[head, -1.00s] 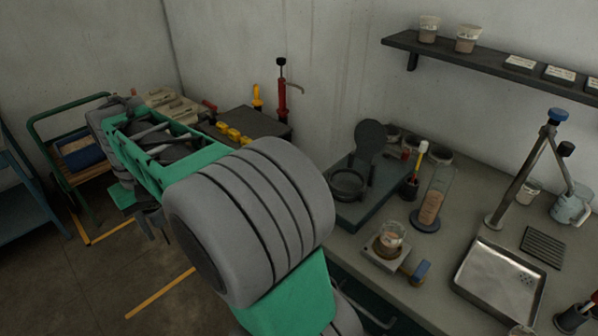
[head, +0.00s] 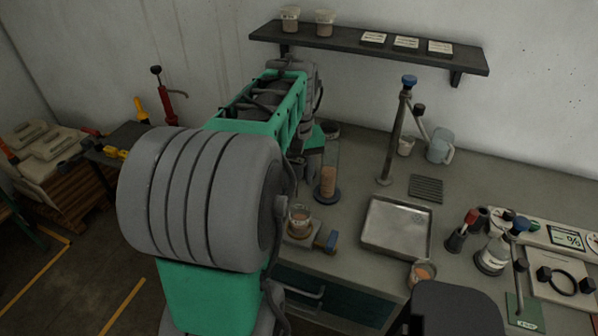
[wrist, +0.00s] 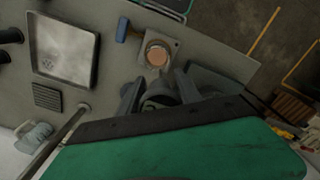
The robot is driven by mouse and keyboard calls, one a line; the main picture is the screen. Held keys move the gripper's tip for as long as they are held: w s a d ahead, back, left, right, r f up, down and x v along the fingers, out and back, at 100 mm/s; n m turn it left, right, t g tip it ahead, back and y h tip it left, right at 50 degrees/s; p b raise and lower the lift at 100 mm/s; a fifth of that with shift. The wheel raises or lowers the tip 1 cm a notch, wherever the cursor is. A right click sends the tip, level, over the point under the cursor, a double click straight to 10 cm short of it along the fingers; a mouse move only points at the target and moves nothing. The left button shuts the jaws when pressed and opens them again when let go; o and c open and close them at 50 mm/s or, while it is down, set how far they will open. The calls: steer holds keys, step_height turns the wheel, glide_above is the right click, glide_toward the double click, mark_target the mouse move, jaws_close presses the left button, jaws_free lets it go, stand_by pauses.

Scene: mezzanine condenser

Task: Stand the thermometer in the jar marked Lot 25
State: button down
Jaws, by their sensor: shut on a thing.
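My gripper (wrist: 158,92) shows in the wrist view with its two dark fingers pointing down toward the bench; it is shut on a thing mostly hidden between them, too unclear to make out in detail. In the head view my own arm covers the held thing. A glass jar with brownish contents (head: 300,216) stands on a small stand at the bench's front; it also shows in the wrist view (wrist: 158,53), just beyond the fingers. Another jar with orange contents (head: 421,272) stands by the tray's front corner. I cannot read a Lot 25 mark on any jar.
A tall cylinder (head: 328,184) stands close behind the small stand, near my gripper. A metal tray (head: 396,225), a post with a blue knob (head: 396,140) and a flask (head: 491,257) stand to the right. Two jars (head: 290,19) (head: 325,23) sit on the wall shelf (head: 370,46).

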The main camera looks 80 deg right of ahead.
steer(key=shift+s, duration=0.45)
step_height(320, 180, down, 11)
steer(key=b, duration=0.7)
steer(key=shift+r, duration=0.15)
steer(key=shift+a+f+b, duration=0.5)
steer(key=shift+f+b, duration=0.15)
steer(key=shift+f, duration=0.15)
steer(key=c, duration=0.9)
jaws_free()
steer(key=shift+c, duration=0.2)
steer(key=shift+o, duration=0.6)
steer(key=shift+r, duration=0.25)
steer(key=shift+o, duration=0.4)
steer(key=r, duration=0.1)
steer(key=d+r, duration=0.1)
steer(key=shift+d+r, duration=0.15)
steer(key=shift+r, duration=0.2)
steer(key=shift+a+r, duration=0.2)
steer(key=shift+r, duration=1.55)
steer(key=shift+a+r, duration=0.15)
steer(key=shift+r, duration=1.6)
steer(key=shift+h, duration=0.3)
